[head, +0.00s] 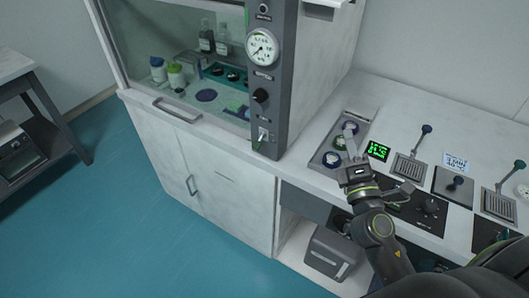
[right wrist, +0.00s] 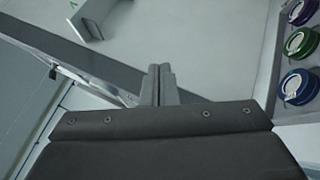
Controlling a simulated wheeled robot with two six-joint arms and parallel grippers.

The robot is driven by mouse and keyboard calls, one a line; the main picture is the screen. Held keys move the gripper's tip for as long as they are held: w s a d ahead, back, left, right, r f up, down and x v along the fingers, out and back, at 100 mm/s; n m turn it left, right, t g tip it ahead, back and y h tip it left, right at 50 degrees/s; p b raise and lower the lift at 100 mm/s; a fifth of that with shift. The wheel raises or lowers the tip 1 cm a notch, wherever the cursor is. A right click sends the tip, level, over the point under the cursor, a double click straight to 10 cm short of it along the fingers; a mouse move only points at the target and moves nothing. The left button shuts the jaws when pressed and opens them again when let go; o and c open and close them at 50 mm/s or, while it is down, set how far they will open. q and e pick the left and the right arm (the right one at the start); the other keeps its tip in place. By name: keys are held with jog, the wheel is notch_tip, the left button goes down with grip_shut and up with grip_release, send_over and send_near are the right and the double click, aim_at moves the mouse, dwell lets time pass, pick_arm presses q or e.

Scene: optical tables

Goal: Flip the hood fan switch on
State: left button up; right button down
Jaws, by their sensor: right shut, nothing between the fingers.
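The hood fan switch (head: 262,135) is a small light toggle low on the dark control column (head: 286,70) at the hood's right front edge. My right gripper (head: 349,132) is shut and empty, over the jar tray to the right of the column and apart from the switch. In the right wrist view its two fingers (right wrist: 159,84) are together with nothing between them. I cannot clearly make out the switch in that view. My left gripper is not in view.
A round gauge (head: 262,47) and a black knob (head: 261,96) sit above the switch. The tray (head: 322,159) holds several round jars, also in the wrist view (right wrist: 299,87). Floor before the hood is clear.

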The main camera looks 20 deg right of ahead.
jog(key=w+a+n+y, duration=0.3)
jog(key=a+n+y, duration=0.3)
jog(key=n+y, duration=0.45)
jog(key=n+g+y, duration=0.2)
jog(key=n+g, duration=0.6)
jog(key=n, duration=1)
send_near(257, 145)
jog(key=s+d+f, duration=0.1)
jog(key=s+f, duration=0.1)
jog(key=shift+w+d+h, duration=0.1)
jog(key=shift+d+h, duration=0.15)
jog(key=p+x, duration=0.1)
jog(key=x, duration=0.9)
jog(key=shift+a+r, duration=0.1)
jog(key=shift+p, duration=0.35)
jog(key=shift+r+m, duration=0.1)
jog(key=shift+m, duration=0.25)
